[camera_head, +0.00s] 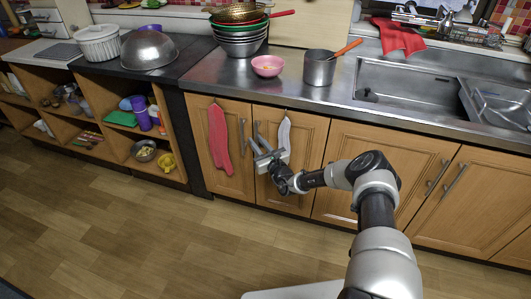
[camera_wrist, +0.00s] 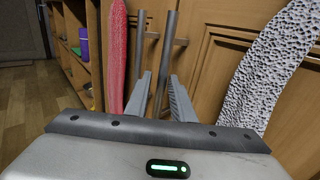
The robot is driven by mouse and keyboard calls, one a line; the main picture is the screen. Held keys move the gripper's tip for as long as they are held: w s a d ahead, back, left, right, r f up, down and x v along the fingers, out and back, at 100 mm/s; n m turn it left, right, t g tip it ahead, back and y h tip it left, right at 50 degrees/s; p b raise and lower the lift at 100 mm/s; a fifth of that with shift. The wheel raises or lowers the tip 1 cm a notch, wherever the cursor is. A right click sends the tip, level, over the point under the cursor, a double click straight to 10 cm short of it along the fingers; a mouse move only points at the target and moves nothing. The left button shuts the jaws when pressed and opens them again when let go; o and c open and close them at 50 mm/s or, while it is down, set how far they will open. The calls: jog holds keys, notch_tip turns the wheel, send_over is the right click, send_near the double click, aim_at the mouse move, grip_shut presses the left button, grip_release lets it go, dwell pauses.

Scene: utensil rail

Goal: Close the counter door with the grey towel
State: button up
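The grey towel (camera_head: 284,134) hangs over the top of a wooden counter door (camera_head: 308,135); it shows pale and speckled in the wrist view (camera_wrist: 268,70). This door's bar handle (camera_wrist: 168,50) runs down between my gripper's fingers. My gripper (camera_head: 257,144) is in front of the door's left edge, with its fingers apart on either side of the handle in the wrist view (camera_wrist: 160,85). I cannot tell whether either finger touches the bar. The door looks shut or only slightly ajar; its exact angle is unclear.
A neighbouring door (camera_head: 236,170) on the left bears a red towel (camera_head: 218,138) and its own handle (camera_head: 242,135), close to my gripper. Open shelves (camera_head: 120,140) stand farther left. The wooden floor (camera_head: 150,240) in front is clear.

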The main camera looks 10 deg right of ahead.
jog(key=p+v, duration=0.4)
jog(key=v, duration=1.2)
jog(key=shift+s, duration=0.3)
jog(key=shift+d+r, duration=0.1)
jog(key=s+a+r+n+g+y, duration=0.1)
jog(key=a+r+n+g+y, duration=0.1)
jog(key=a+r+n+y, duration=0.3)
jog(key=a+r+n+g+y, duration=0.1)
jog(key=r+n+g+y, duration=0.1)
jog(key=r+n, duration=0.3)
jog(key=s+a+r+n+g, duration=0.7)
jog(key=s+r+n+g, duration=0.3)
jog(key=r, duration=0.3)
jog(key=s+d+r+n+g+h, duration=0.25)
jog(key=s+r+n+h, duration=0.3)
jog(key=s+r, duration=0.4)
jog(key=s+d+r+n+t+h, duration=0.2)
jog(key=s+d+r+n+h, duration=0.1)
jog(key=s, duration=0.4)
jog(key=s+d+r+n+t+h, duration=0.3)
jog(key=s+d+r+h, duration=0.2)
jog(key=s+d+r, duration=0.1)
jog(key=shift+s+d+r, duration=0.3)
jog(key=shift+s+d, duration=0.55)
jog(key=shift+d, duration=0.3)
